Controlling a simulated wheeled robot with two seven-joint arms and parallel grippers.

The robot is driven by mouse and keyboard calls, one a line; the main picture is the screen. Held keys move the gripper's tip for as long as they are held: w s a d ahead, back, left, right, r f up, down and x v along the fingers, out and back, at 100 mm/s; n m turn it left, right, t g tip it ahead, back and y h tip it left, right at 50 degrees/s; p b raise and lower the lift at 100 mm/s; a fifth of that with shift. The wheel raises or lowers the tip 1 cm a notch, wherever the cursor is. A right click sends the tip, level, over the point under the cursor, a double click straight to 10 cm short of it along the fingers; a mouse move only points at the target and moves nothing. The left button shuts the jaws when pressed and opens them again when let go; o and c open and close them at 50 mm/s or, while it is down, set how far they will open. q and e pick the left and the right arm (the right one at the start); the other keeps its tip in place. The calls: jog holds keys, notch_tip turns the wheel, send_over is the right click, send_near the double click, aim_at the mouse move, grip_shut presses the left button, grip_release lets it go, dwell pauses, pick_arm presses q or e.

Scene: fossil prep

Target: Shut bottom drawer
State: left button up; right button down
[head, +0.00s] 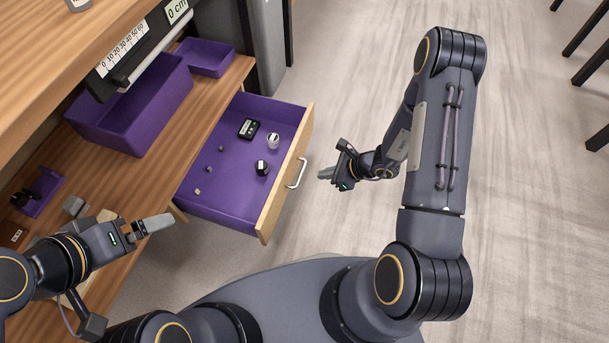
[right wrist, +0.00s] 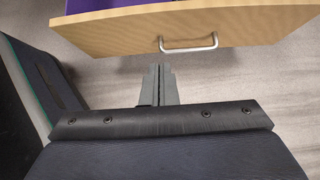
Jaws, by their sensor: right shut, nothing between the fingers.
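The bottom drawer (head: 222,200) is pulled out from under the wooden bench in the head view, with a purple inside, a light wood front and a pale metal handle (head: 297,173). Several small things lie in it. My right gripper (head: 324,173) is shut and empty, just outside the drawer front, apart from the handle. In the right wrist view, the drawer front (right wrist: 240,27) and handle (right wrist: 188,44) lie beyond the shut fingers (right wrist: 160,70). My left gripper (head: 160,223) is over the bench edge near the drawer's near side; its fingers look closed together, with nothing seen between them.
The wooden bench top (head: 185,140) holds a large purple bin (head: 135,115), a smaller purple tray (head: 205,57) and a small purple holder (head: 45,190) at left. A ruler scale (head: 123,50) hangs above.

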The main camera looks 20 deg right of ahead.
aim_at(284, 176)
jog(key=b+x, duration=0.1)
jog(key=x, duration=0.2)
jog(key=a+r+b+x, duration=0.1)
jog(key=b+x, duration=0.1)
jog(key=x, duration=0.2)
jog(key=w+b+x, duration=0.1)
jog(key=x, duration=0.3)
jog(key=shift+a+r, duration=0.2)
jog(key=shift+a, duration=0.1)
jog(key=shift+w+a+b, duration=0.3)
jog(key=shift+a, duration=0.1)
